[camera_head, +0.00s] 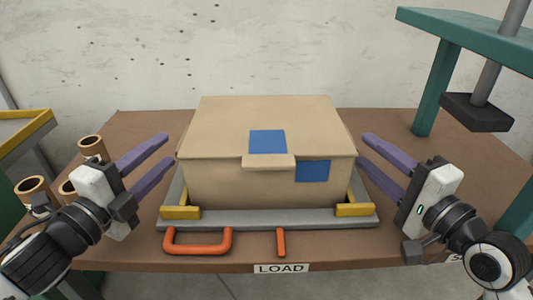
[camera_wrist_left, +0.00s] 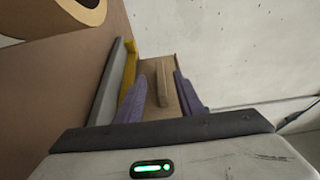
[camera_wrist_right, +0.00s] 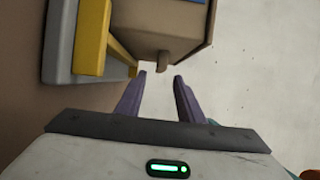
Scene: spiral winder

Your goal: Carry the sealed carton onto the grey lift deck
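The closed tan carton (camera_head: 230,185) with two blue patches stands in the middle of the brown table, within a grey deck (camera_head: 275,222) that has yellow corner stops (camera_head: 180,213). I cannot tell whether its underside touches the deck. My left gripper (camera_head: 169,148) is open at the carton's left side. In the left wrist view, a tan strip on the carton (camera_wrist_left: 164,85) shows between its fingers. My right gripper (camera_head: 363,150) is open at the right side. In the right wrist view, a small tab under the carton (camera_wrist_right: 161,68) shows just beyond its fingertips.
An orange U-shaped handle (camera_head: 198,251) and a short orange bar (camera_head: 281,243) are at the deck's front, above a LOAD label (camera_head: 281,268). Several cardboard tubes (camera_head: 91,147) stand left. A teal frame (camera_head: 436,88) with a hanging dark block (camera_head: 478,112) rises at the right.

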